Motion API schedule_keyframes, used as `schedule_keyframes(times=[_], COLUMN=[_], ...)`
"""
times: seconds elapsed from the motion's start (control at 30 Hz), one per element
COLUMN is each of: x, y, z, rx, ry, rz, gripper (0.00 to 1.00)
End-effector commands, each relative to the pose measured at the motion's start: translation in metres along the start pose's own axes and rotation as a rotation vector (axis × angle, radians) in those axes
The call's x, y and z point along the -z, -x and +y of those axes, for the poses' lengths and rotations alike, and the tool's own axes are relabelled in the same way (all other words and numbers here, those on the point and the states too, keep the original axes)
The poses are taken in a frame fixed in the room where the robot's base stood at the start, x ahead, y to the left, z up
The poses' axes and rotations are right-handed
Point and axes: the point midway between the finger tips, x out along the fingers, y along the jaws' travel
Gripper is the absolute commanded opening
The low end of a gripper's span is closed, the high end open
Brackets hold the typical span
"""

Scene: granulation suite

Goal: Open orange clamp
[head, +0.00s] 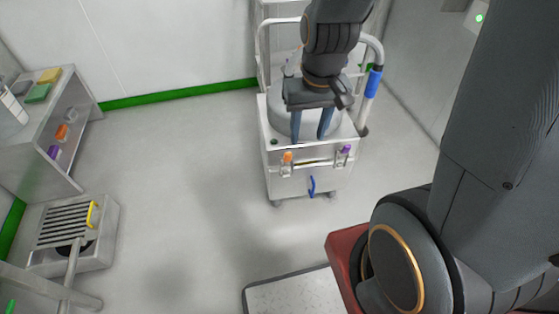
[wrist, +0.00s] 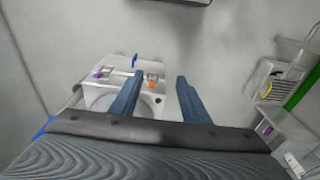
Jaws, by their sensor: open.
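The orange clamp (head: 287,157) is on the front edge of a white cart (head: 310,183), left of the cart's middle, in the head view. In the wrist view the orange clamp (wrist: 153,79) lies between my two fingers and farther off. My gripper (head: 308,139) is open and empty, with its fingers pointing down over the cart top. It also shows in the wrist view (wrist: 160,75). A purple clamp (head: 345,150) is on the same edge to the right. I cannot tell from these views whether the orange clamp is open or closed.
A round grey lid or drum (head: 335,128) sits on the cart below my gripper. A rail with a blue grip (head: 373,82) rises at the cart's right. A shelf (head: 72,98) and a grated floor unit (head: 112,222) stand at left. The floor between is clear.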

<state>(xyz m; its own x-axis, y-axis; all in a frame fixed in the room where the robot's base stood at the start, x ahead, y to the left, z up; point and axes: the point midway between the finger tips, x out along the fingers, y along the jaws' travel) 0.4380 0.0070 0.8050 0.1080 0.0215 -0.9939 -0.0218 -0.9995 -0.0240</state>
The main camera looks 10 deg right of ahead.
Motion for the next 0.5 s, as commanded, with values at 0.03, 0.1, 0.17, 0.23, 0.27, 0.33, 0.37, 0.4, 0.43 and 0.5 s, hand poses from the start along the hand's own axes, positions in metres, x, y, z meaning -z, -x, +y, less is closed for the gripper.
schedule_keyframes(times=[0.03,0.1,0.17,0.23,0.27,0.33,0.37,0.4,0.43,0.5], x=[0.016,0.039,0.058,0.077,0.084,0.099,0.105,0.111,0.115,0.122], y=[-0.04,-0.078,-0.109,-0.144,-0.157,-0.186,-0.196,-0.208,-0.216,-0.23], z=[-0.001,-0.002,-0.002,-0.001,0.0,0.001,0.002,0.003,0.004,0.005], rx=[0.002,0.003,0.002,-0.003,-0.005,-0.012,-0.015,-0.019,-0.022,-0.028], ry=[-0.003,-0.008,-0.014,-0.019,-0.021,-0.027,-0.028,-0.031,-0.033,-0.036], rz=[0.02,0.065,0.104,0.146,0.163,0.199,0.213,0.23,0.24,0.261], gripper=[0.42,0.42,0.42,0.42,0.42,0.42,0.42,0.42,0.42,0.42])
